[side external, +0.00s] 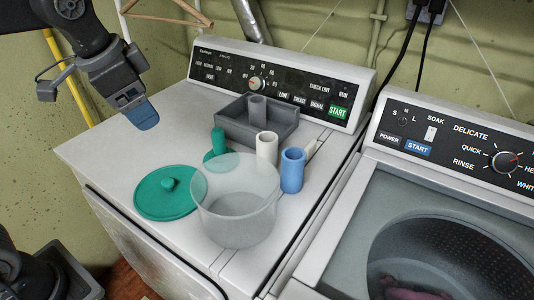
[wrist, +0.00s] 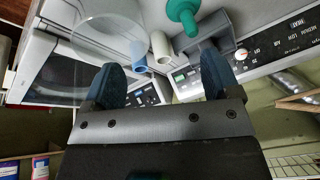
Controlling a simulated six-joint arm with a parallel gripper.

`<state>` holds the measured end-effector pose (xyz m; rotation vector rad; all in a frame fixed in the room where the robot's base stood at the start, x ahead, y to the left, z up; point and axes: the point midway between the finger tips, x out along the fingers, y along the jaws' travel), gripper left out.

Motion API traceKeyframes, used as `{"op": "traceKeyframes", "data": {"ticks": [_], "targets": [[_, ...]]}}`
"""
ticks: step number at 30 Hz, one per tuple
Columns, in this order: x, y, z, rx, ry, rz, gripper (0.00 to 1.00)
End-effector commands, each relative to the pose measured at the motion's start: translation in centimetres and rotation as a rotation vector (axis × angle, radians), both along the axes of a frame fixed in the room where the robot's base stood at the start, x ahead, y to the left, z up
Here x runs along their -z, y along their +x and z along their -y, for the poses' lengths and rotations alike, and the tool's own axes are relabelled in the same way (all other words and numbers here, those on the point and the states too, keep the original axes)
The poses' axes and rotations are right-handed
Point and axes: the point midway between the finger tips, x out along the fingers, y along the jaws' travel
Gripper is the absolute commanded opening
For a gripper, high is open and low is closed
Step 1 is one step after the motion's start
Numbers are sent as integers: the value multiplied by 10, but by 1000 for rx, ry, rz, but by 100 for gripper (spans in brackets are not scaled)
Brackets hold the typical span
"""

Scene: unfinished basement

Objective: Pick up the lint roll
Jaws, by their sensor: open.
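Several short rolls stand on the white dryer top (side external: 105,135): a white hollow one (side external: 267,147), a blue hollow one (side external: 292,170) and a grey one (side external: 257,111) inside a grey tray (side external: 284,128). I cannot tell which is the lint roll. The white roll (wrist: 161,46) and blue roll (wrist: 139,56) also show in the wrist view, beyond the fingers. My gripper (side external: 145,118) is open and empty, raised above the left part of the dryer, apart from all the rolls. Its two fingers frame the wrist view (wrist: 160,80).
A clear tub (side external: 236,208) stands in front of the rolls. A green knobbed lid (side external: 155,203) lies left of it. A green upright piece (side external: 218,142) stands behind the tub. The control panel (side external: 300,84) rises at the back. The dryer's left top is clear.

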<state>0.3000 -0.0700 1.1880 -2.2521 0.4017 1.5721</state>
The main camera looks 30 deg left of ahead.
Motion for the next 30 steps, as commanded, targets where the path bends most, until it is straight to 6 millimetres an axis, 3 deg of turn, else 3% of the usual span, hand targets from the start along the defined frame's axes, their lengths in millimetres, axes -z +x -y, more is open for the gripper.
{"op": "traceKeyframes", "data": {"ticks": [1, 7, 15, 21, 30], "targets": [[-5, 22, 6, 77, 24, -29, 82], [-13, 95, 33, 395, 109, -119, 82], [17, 179, 78, 826, 187, -231, 82], [45, 211, 102, 1051, 213, -281, 82], [74, 219, 109, 1129, 218, -299, 82]]}}
